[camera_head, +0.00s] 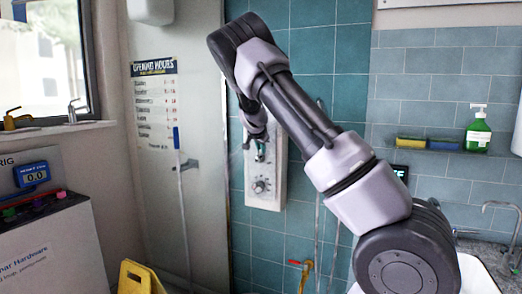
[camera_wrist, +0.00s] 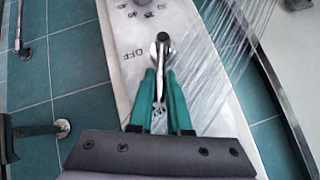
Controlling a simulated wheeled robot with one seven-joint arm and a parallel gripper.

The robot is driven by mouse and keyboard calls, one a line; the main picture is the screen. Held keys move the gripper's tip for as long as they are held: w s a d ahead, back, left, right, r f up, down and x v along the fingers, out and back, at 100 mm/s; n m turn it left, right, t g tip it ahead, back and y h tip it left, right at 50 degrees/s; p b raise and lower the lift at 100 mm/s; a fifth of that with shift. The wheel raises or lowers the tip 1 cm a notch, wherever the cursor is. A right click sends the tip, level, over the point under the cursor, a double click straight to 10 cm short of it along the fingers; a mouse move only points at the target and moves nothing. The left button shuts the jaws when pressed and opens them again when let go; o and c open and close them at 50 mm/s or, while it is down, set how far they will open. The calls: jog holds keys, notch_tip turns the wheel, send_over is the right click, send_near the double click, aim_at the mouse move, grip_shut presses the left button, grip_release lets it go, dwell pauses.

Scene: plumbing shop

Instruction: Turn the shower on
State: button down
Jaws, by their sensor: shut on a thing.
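The white shower panel (camera_head: 264,200) is mounted on the teal tiled wall in the head view. It has a round knob (camera_head: 260,186) low on its face. In the wrist view the panel (camera_wrist: 130,78) carries a metal lever (camera_wrist: 162,38) and the word OFF to its left. My gripper (camera_wrist: 161,75) has green fingers shut on the lever, whose round end sticks out past the fingertips. Thin streaks of water (camera_wrist: 235,40) run beside the panel at the right of the wrist view. In the head view my gripper (camera_head: 259,150) is at the panel, partly hidden by my arm.
A red-handled valve (camera_head: 300,263) is low on the wall. A glass partition edge and a door handle (camera_head: 188,164) are left of the panel. A shelf with sponges (camera_head: 411,142) and a green soap bottle (camera_head: 478,130) is at right. A yellow floor sign (camera_head: 138,277) stands at lower left.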

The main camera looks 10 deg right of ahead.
jog(key=c, duration=0.9)
grip_release()
jog(key=shift+f, duration=0.1)
jog(key=shift+o, duration=0.2)
jog(key=v, duration=1.1)
jog(key=shift+w+d, duration=0.1)
